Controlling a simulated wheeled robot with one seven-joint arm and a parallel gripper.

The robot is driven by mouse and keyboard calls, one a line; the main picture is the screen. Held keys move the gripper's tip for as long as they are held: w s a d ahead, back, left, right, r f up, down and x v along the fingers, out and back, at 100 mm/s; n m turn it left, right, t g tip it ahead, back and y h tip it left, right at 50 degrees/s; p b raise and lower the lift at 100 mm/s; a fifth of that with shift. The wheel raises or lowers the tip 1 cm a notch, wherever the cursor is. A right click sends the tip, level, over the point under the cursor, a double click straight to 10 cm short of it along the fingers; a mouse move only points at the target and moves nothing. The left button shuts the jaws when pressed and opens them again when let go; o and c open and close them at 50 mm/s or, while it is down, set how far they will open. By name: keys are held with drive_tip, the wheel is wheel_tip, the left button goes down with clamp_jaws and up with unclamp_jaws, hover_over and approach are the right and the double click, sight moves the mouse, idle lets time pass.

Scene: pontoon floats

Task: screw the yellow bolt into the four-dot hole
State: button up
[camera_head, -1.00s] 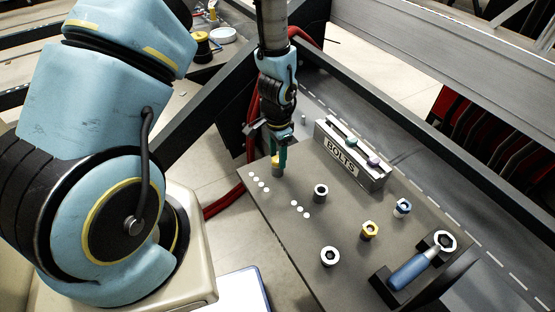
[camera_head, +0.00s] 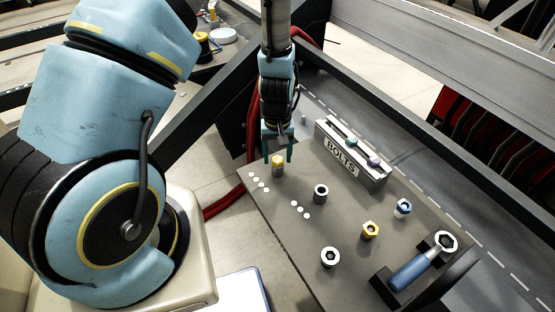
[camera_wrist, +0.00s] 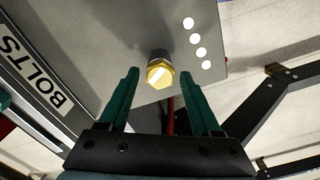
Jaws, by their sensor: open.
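The yellow bolt (camera_head: 277,160) stands upright in the grey collar beside the four-dot row (camera_head: 260,183), at the far left of the grey board. Its hex head also shows in the wrist view (camera_wrist: 158,75), and the collar is mostly hidden under it. How deep it sits I cannot tell. My gripper (camera_head: 278,158) is open above the bolt, pointing down. In the wrist view, its green fingers stand wide apart on either side of the bolt head, with clear gaps, and it holds nothing.
A BOLTS box (camera_head: 341,163) stands behind.

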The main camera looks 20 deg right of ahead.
drive_tip(key=n+p, duration=0.1)
drive_tip(key=n, duration=0.6)
drive_tip(key=shift+r, duration=0.15)
drive_tip(key=n+p, duration=0.1)
drive_tip(key=n, duration=0.4)
drive_tip(key=n+p, duration=0.2)
drive_tip(key=n, duration=0.4)
drive_tip(key=shift+r+p, duration=0.1)
drive_tip(key=shift+p, duration=0.2)
drive_tip(key=n+p, duration=0.1)
drive_tip(key=n, duration=0.3)
drive_tip(key=shift+f+n, duration=0.25)
drive_tip(key=shift+n, duration=0.45)
drive_tip(key=shift+c, duration=0.2)
